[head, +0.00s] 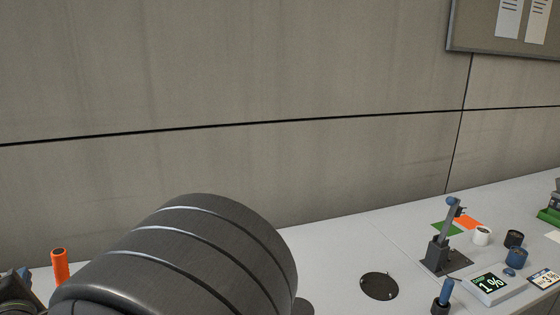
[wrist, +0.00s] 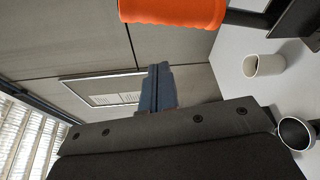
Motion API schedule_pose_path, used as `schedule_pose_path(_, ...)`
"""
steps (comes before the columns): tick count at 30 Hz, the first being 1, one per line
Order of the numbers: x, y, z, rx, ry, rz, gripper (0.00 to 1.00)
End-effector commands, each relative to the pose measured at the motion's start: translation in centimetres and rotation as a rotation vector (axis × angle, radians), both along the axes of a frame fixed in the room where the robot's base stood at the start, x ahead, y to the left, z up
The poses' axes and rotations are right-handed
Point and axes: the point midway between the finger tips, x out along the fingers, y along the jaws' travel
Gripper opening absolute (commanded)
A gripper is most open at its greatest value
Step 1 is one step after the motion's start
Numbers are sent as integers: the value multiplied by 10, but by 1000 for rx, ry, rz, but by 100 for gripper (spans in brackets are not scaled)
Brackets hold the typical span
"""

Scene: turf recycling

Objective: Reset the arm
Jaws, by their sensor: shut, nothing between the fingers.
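My gripper (wrist: 158,88) shows in the wrist view as narrow blue-grey fingers beyond a wide dark body. The fingers are together with nothing between them, pointing towards the grey wall and away from the table. The fingers do not show in the head view. In the head view a small grey jointed device (head: 447,235) with a blue top stands upright on a dark base plate on the right part of the table. I cannot tell whether it bears on the task.
An orange cylinder (head: 60,267) stands left. The wrist view shows an orange object (wrist: 172,10) close by.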

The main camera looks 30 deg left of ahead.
Motion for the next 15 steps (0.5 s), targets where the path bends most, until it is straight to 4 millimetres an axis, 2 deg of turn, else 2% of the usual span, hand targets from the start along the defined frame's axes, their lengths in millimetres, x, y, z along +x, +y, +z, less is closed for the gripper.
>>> schedule_pose_path(3, -13, -24, 0, 0, 0, 3, 0)
schedule_pose_path(12, -39, -78, -4, 0, 0, 3, 0)
schedule_pose_path(15, -27, -59, -3, 1, -1, -6, 0)
